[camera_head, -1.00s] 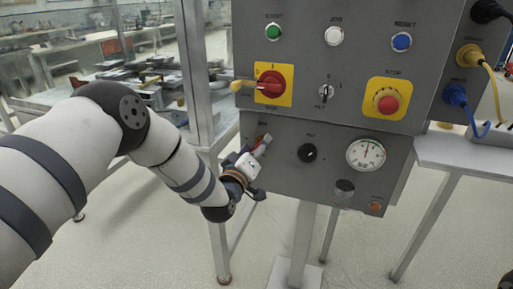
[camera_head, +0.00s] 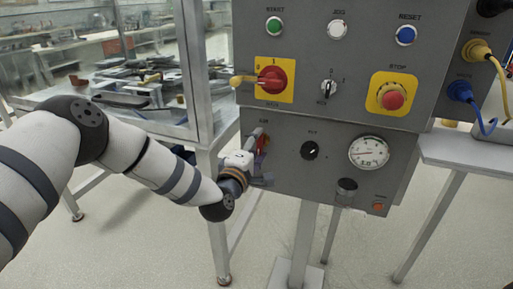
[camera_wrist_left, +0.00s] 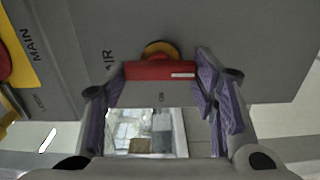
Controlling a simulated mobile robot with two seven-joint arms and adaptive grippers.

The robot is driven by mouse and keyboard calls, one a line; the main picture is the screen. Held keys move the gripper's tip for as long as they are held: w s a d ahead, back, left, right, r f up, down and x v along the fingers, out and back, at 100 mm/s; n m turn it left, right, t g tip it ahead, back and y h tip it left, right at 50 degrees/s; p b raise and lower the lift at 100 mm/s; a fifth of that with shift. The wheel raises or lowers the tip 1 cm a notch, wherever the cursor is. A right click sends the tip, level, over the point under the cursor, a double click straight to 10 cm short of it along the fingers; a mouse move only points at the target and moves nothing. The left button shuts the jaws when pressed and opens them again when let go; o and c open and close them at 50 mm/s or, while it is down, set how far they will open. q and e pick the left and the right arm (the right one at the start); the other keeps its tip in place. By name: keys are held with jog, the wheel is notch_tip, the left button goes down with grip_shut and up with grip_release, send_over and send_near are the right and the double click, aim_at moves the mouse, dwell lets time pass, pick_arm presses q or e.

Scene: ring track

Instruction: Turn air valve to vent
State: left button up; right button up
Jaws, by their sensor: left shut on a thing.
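The air valve's red handle (camera_head: 264,142) is on the lower grey panel, left of a black knob. In the left wrist view the handle (camera_wrist_left: 160,71) lies crosswise, with a brass-coloured round part (camera_wrist_left: 160,48) behind it. My left gripper (camera_head: 260,155) is at the valve and partly hides it. In the left wrist view its purple-padded fingers (camera_wrist_left: 158,76) are on both ends of the handle, shut on it. A pressure gauge (camera_head: 369,153) sits to the right, its needle pointing left. My right gripper is not in view.
The upper panel carries a red main switch (camera_head: 272,80) with a yellow padlock-like piece, and a red stop button (camera_head: 392,99). A metal frame post (camera_head: 202,90) stands close left of my gripper. Yellow and blue cables (camera_head: 486,118) hang at right.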

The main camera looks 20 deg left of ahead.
pick_arm(q)
jog(key=shift+d+n, duration=0.1)
jog(key=shift+n, duration=0.2)
dwell(0.4)
jog(key=o, duration=1.2)
jog(key=shift+c, duration=0.2)
jog(key=shift+s, duration=0.1)
jog(key=s, duration=1.2)
jog(key=shift+a, duration=0.25)
